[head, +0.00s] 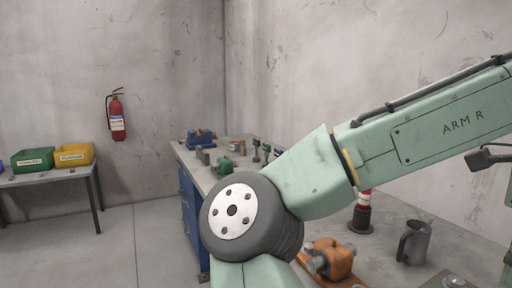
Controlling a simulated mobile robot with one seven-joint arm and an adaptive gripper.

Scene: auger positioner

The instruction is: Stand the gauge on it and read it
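My gripper is not in view; my arm crosses the right and middle of the head view and its lower part leaves the bottom edge. An orange device (336,259) with grey cylindrical ends sits on an orange base on the workbench (390,213), partly hidden by my arm's elbow. I cannot tell whether it is the auger positioner. No gauge can be made out for certain. Several small green and grey parts, among them a green one (222,166), stand farther back on the bench, too small to read.
A grey mug-like vessel (414,243) and a red, white and black upright object (362,215) stand on the bench. A blue vise-like item (200,137) is at its far end. A side table holds green (32,162) and yellow (74,156) bins. A fire extinguisher (117,117) hangs on the wall.

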